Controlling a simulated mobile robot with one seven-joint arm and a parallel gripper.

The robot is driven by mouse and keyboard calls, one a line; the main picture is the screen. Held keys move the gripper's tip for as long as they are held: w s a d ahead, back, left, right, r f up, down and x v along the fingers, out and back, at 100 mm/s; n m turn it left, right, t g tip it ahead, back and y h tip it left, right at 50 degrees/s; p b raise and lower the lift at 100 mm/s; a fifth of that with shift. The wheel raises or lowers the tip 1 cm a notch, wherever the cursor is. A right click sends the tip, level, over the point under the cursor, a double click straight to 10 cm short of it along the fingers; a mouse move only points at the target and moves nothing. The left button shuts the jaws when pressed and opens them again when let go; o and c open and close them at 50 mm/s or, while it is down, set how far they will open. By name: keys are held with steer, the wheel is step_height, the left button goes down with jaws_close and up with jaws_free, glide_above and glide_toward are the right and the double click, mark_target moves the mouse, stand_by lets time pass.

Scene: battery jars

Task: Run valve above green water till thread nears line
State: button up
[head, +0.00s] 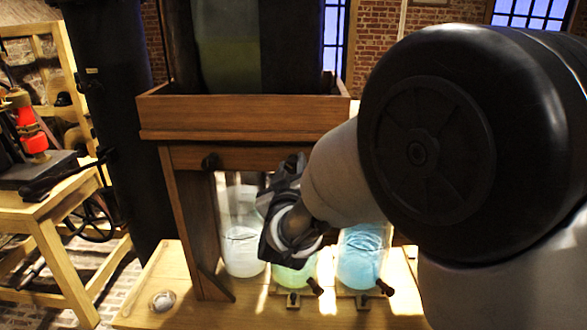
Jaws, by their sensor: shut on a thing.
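The green-water jar (296,275) stands in the middle of a row of glass jars under the wooden stand, its upper part covered by my gripper and wrist. My gripper (291,168) is at the stand's front rail above this jar. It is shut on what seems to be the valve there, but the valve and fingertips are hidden. A similar dark valve knob (211,161) shows on the rail above the left jar. I cannot make out the thread or the line.
A clear jar (241,245) with pale water stands left, a blue-water jar (361,258) right. Small dark taps (315,286) jut out in front of the jars. The wooden trough (240,117) is above. My arm covers the right side. A workbench (40,208) stands far left.

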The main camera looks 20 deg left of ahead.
steer(key=shift+f+m+b, duration=0.35)
steer(key=shift+m+b, duration=0.35)
steer(key=shift+b, duration=0.4)
steer(key=m+b, duration=0.3)
steer(key=b, duration=0.1)
steer(key=shift+m, duration=0.3)
steer(key=shift+r+m+b, duration=0.1)
steer(key=shift+m+b, duration=0.6)
steer(key=shift+b, duration=0.05)
steer(key=shift+r+m, duration=0.2)
steer(key=shift+m, duration=0.1)
steer(key=shift+f+m+b, duration=0.3)
steer(key=shift+m+b, duration=0.4)
steer(key=shift+b, duration=0.5)
steer(key=shift+r+m+b, duration=0.1)
steer(key=shift+m+b, duration=0.65)
steer(key=shift+m, duration=0.05)
steer(key=shift+r+m, duration=0.15)
steer(key=shift+m, duration=0.15)
